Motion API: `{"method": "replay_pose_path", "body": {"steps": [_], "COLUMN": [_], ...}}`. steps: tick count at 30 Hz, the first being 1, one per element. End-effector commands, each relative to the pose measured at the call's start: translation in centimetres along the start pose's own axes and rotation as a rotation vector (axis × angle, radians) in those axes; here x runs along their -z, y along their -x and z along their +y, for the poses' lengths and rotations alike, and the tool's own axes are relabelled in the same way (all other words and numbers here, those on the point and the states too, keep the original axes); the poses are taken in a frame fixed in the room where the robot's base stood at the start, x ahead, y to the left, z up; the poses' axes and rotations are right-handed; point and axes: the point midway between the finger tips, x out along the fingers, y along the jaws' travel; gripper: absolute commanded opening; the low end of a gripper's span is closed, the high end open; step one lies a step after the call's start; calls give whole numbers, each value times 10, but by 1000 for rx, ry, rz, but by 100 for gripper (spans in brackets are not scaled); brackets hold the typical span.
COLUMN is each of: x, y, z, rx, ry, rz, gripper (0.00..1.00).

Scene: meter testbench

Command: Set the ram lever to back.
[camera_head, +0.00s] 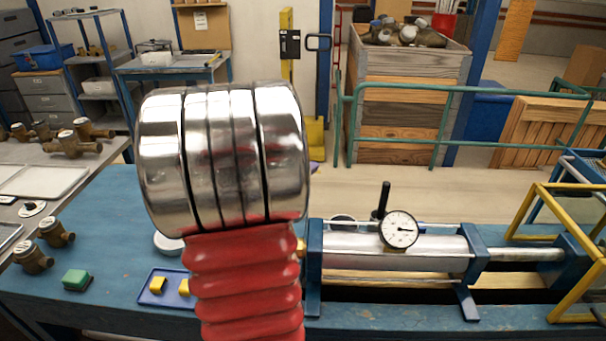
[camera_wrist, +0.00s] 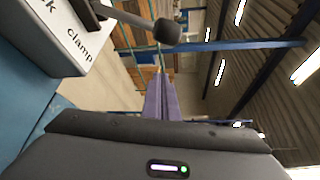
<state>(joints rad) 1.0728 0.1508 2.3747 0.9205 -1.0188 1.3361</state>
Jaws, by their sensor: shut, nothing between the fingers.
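A lever with a grey rod and a round black knob (camera_wrist: 167,31) shows at the top of the wrist view. It reaches out over a white box (camera_wrist: 62,42), which bears the word "clamp" and a cut-off word ending in "k".
A blue bench (camera_head: 110,230) carries a metal cylinder (camera_head: 350,250) with a dial gauge (camera_head: 399,230). A yellow-framed guard (camera_head: 575,250) stands at the right.

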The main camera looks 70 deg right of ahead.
Motion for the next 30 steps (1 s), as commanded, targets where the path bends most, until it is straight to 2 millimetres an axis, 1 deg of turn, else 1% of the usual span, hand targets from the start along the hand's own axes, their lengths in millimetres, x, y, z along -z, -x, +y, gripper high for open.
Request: {"method": "replay_pose_path", "body": {"steps": [1, 3, 12, 24, 30], "x": [1, 1, 0, -34, -38], "y": [-8, -16, -46, -34, -32], "z": [0, 0, 0, 0, 0], "rx": [1, 1, 0, 0, 0], "ry": [1, 0, 0, -1, 0], "rz": [2, 2, 1, -2, 0], "gripper": [0, 0, 0, 0, 0]}}
